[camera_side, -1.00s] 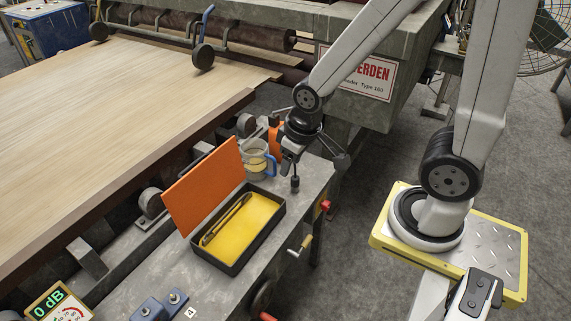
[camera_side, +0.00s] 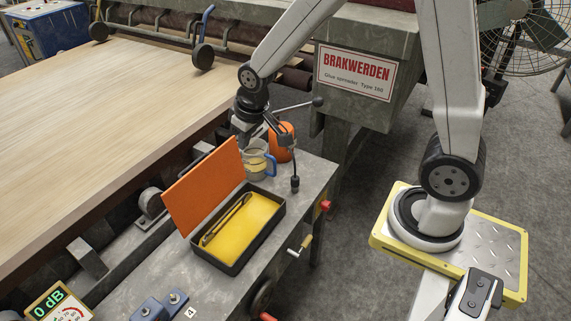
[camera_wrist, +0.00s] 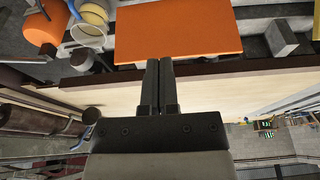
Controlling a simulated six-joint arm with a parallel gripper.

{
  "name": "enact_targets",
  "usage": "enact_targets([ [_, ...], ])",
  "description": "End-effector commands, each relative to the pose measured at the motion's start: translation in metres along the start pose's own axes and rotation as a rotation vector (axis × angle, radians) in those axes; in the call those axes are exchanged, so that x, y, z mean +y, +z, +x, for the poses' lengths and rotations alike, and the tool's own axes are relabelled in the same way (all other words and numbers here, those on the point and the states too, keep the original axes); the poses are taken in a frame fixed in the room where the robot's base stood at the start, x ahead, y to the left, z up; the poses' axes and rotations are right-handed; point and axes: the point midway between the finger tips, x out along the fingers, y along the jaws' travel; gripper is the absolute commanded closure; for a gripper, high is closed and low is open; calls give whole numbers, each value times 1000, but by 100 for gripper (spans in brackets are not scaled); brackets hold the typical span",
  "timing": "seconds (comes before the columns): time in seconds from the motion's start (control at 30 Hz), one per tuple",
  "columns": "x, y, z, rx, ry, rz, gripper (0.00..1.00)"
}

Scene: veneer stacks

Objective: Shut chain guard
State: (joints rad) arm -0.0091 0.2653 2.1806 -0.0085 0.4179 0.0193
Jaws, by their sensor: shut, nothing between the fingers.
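The chain guard appears to be the flat orange panel (camera_side: 205,188), standing open and tilted along the left long side of a black box (camera_side: 236,266). The box has a yellow inside and a dark, long narrow thing lying in it. My gripper (camera_side: 241,139) is at the panel's upper right corner, on its far side toward the wood sheet; its tips are partly hidden. In the wrist view, the shut, empty fingers (camera_wrist: 158,62) point at the orange panel (camera_wrist: 178,30), its near edge just at the tips. I cannot tell whether they touch.
A clear cup with a blue handle (camera_side: 258,160) and an orange round container (camera_side: 281,143) stand close right of my gripper. The wood sheet (camera_side: 110,110) lies left.

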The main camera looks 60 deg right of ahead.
Motion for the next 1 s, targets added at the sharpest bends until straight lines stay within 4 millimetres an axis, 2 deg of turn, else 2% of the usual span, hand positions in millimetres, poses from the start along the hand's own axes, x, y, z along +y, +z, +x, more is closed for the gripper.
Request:
enact_targets([
  [0.1,-2,-34,12,14,0,1,100],
  [0.3,-4,-86,32,37,1,4,100],
  [0.6,-8,-150,64,71,2,6,100],
  [0.8,-10,-173,78,85,3,8,100],
  [1.0,-11,-180,81,89,3,9,100],
])
